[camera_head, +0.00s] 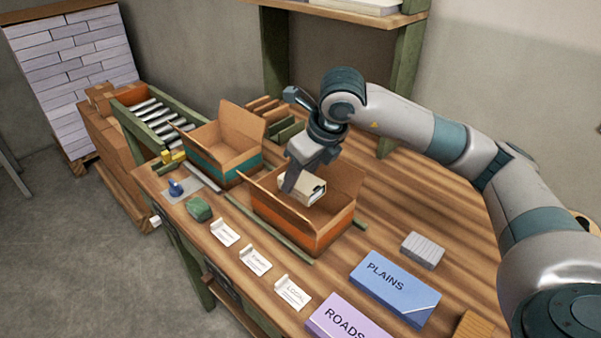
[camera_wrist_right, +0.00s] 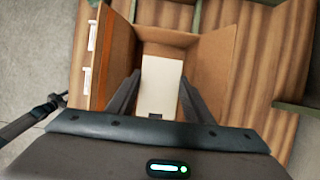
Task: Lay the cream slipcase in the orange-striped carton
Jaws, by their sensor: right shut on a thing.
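The cream slipcase (camera_head: 302,189) is a pale box-like case held at the mouth of the orange-striped carton (camera_head: 318,240), which stands open on the bench with its flaps up. My right gripper (camera_head: 290,183) reaches down over the carton and is shut on the slipcase. In the right wrist view the slipcase (camera_wrist_right: 160,88) lies between the two dark fingers of my right gripper (camera_wrist_right: 158,98), with the brown walls of the carton (camera_wrist_right: 208,65) around it. Whether the slipcase touches the carton floor cannot be told. My left gripper is not in view.
A teal-striped open carton (camera_head: 228,155) stands behind to the left. Small white cards (camera_head: 255,260) line the bench's front edge, near a green lump (camera_head: 199,209). The blue PLAINS case (camera_head: 394,287), lilac ROADS case (camera_head: 345,319) and a grey block (camera_head: 422,250) lie to the right.

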